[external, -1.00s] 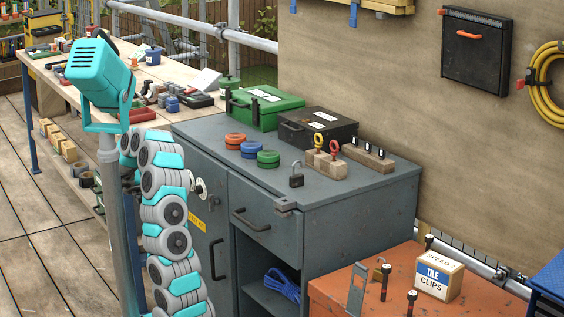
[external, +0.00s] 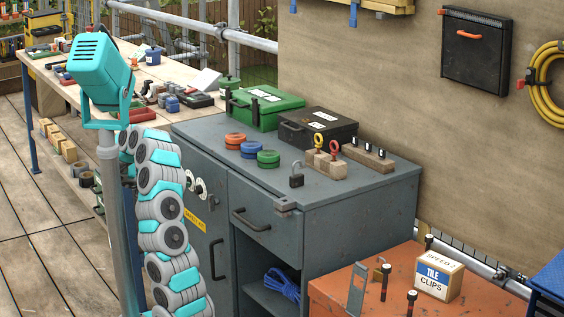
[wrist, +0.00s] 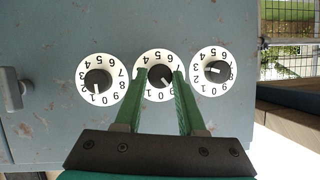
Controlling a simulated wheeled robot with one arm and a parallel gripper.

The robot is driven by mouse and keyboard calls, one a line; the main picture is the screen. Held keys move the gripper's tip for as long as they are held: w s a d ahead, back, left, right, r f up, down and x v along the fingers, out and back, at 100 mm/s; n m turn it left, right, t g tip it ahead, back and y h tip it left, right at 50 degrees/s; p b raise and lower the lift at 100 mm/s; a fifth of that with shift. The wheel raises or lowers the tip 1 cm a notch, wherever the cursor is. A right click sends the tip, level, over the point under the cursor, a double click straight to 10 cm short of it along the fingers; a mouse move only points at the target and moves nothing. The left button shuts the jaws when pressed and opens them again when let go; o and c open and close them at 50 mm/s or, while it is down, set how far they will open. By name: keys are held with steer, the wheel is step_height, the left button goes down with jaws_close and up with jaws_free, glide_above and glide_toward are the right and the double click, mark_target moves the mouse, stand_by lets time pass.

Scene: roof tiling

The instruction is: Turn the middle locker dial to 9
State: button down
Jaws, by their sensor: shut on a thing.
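The locker's grey door (wrist: 40,120) carries three white dials with black knobs in the wrist view, their digits seen upside down. My gripper (wrist: 160,72) is shut on the knob of the middle dial (wrist: 161,56), one green finger on each side. The middle dial's white mark points to the lower right, towards the 9 side, where the right finger partly covers the digits. The left dial (wrist: 82,65) has its mark pointing down near 1. The right dial (wrist: 211,91) has its mark pointing left. In the external view my arm hides the gripper.
A grey handle (wrist: 12,100) sticks out on the left of the door in the wrist view. In the external view the grey cabinet (external: 330,230) holds colored rings, a padlock and two cases on top. A long workbench (external: 120,75) stands behind on the left.

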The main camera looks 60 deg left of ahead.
steer(key=c, duration=0.5)
jaws_free()
steer(key=v, duration=0.7)
steer(key=shift+s, duration=0.35)
steer(key=shift+w+r, duration=0.1)
steer(key=shift+r, duration=0.1)
